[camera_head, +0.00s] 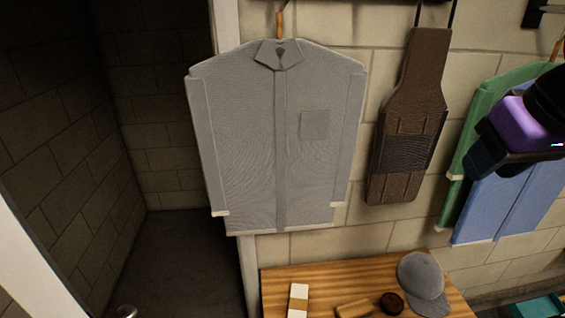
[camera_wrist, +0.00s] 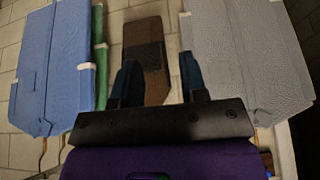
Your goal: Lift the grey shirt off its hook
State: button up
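The grey shirt (camera_head: 240,130) hangs against the block wall beside the doorway, with an orange-brown hook (camera_head: 280,24) showing above its collar. In the wrist view, which sees the wall upside down, the grey shirt (camera_wrist: 245,50) fills the upper right. My gripper (camera_wrist: 158,62) is open and empty, its two dark blue fingers spread apart in front of the brown apron. In the head view my purple and black hand is at the right edge, in front of the green and blue shirts and well to the right of the grey shirt. Its fingertips are hard to make out there.
A brown apron (camera_head: 408,130) hangs by dark straps right of the grey shirt. A blue shirt (camera_head: 510,205) and a green shirt (camera_head: 458,190) hang further right. Below, a wooden bench (camera_head: 330,276) holds a grey cap (camera_head: 420,276) and small items. A dark open doorway (camera_head: 185,250) is left.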

jog(key=shift+o, duration=0.3)
jog(key=m+t+y, duration=0.6)
jog(key=m+y, duration=0.2)
jog(key=m, duration=2)
send_near(281, 24)
jog(key=shift+m, duration=0.4)
jog(key=shift+x, duration=5)
grip_shut()
